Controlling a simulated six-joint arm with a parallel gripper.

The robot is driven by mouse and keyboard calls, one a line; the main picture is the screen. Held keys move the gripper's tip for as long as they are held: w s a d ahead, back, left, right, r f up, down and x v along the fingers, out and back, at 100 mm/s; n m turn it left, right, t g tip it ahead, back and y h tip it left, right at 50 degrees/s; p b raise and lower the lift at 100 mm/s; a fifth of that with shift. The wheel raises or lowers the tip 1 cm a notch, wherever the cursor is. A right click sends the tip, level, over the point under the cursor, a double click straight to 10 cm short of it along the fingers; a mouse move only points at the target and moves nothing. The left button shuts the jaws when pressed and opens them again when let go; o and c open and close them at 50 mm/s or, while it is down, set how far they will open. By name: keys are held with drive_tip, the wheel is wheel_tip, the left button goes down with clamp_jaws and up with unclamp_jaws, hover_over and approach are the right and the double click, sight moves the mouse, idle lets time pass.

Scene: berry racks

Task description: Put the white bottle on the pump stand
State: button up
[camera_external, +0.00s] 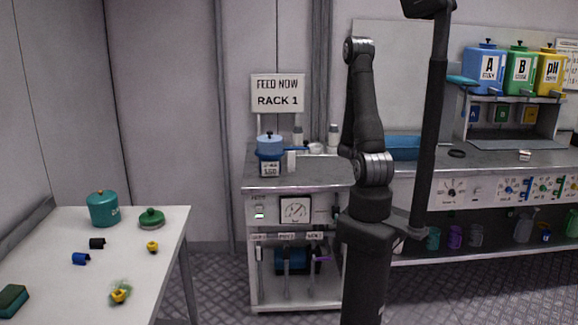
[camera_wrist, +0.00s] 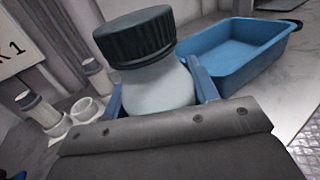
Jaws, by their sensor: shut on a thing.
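A white bottle (camera_wrist: 160,90) with a dark ribbed cap is upright but slightly tilted in the wrist view. My gripper (camera_wrist: 160,84) is shut on it, with a blue finger on each side of its body below the cap. The bottle's lower part is hidden behind my gripper's dark housing. In the external view my arm stands in front of the bench, and I cannot make out the gripper or the held bottle there. A blue-lidded unit (camera_external: 270,146) with a labelled front stands on the bench under the RACK 1 sign; I cannot tell whether it is the pump stand.
A blue tray (camera_wrist: 235,52) lies just right of the held bottle; the external view shows the tray (camera_external: 405,142) behind my arm. Two other dark-capped white bottles (camera_wrist: 96,76) (camera_wrist: 38,108) and small white cups (camera_wrist: 84,108) stand at left. Coloured containers (camera_external: 520,68) line the right shelf.

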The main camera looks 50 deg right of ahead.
drive_tip(key=w+a+f, duration=0.1)
drive_tip(key=w+f, duration=0.2)
drive_tip(key=w+a+f, duration=0.1)
drive_tip(key=w+f, duration=0.3)
drive_tip(key=w+a+f, duration=0.1)
drive_tip(key=w+f, duration=0.2)
drive_tip(key=shift+w+a+f, duration=0.35)
drive_tip(key=shift+v, duration=1.15)
drive_tip(key=shift+s+a+f, duration=0.15)
drive_tip(key=shift+a+f, duration=0.05)
drive_tip(key=shift+a, duration=0.4)
drive_tip(key=shift+d, duration=0.1)
